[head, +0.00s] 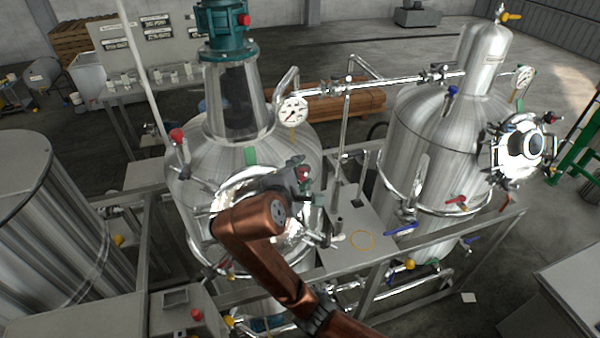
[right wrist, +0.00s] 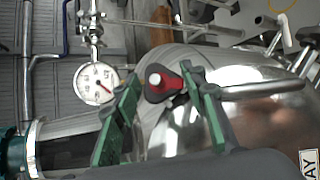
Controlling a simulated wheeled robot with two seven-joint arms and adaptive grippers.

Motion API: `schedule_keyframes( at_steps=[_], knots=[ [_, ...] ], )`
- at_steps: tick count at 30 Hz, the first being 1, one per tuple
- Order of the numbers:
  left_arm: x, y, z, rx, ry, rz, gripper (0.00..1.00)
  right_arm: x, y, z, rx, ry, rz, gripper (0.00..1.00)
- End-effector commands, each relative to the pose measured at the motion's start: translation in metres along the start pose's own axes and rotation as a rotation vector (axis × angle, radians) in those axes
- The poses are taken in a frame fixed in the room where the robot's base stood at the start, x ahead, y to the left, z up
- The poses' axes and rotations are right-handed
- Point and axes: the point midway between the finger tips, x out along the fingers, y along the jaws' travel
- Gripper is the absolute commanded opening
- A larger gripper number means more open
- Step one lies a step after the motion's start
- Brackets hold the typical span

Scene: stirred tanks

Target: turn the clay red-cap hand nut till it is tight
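In the right wrist view, a red-cap hand nut (right wrist: 165,82) with a pale round centre and a dark lobed body sits at the edge of the shiny round cover. My right gripper (right wrist: 160,74) is open, its two green fingers on either side of the nut with gaps visible. I cannot tell how far the nut lies beyond the fingertips. In the head view, a red cap (head: 304,174) shows beside the cover of the middle tank (head: 205,165), between the green fingers of my right gripper (head: 284,178). My copper-coloured wrist hides much of the cover. My left gripper is not in view.
A pressure gauge (head: 292,111) and pipework stand close behind the cover; the gauge also shows in the wrist view (right wrist: 96,84). A second steel tank (head: 420,130) with its own round cover (head: 525,147) stands at right. A metal frame (head: 385,262) runs along the front.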

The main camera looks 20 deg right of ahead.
Motion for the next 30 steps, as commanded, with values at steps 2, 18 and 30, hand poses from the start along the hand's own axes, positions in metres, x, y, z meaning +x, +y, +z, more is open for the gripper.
schedule_keyframes(
  at_steps=[2, 18, 30],
  knots=[
    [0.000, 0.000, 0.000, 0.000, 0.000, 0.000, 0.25, 0.000, 0.000, 0.000, 0.000, 0.000, 0.000, 0.46],
    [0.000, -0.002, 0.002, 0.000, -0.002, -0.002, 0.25, -0.021, 0.001, -0.001, -0.001, 0.003, 0.003, 0.51],
    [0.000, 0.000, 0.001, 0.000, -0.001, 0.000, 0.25, -0.073, 0.000, -0.001, -0.001, 0.003, 0.000, 0.51]
  ],
)
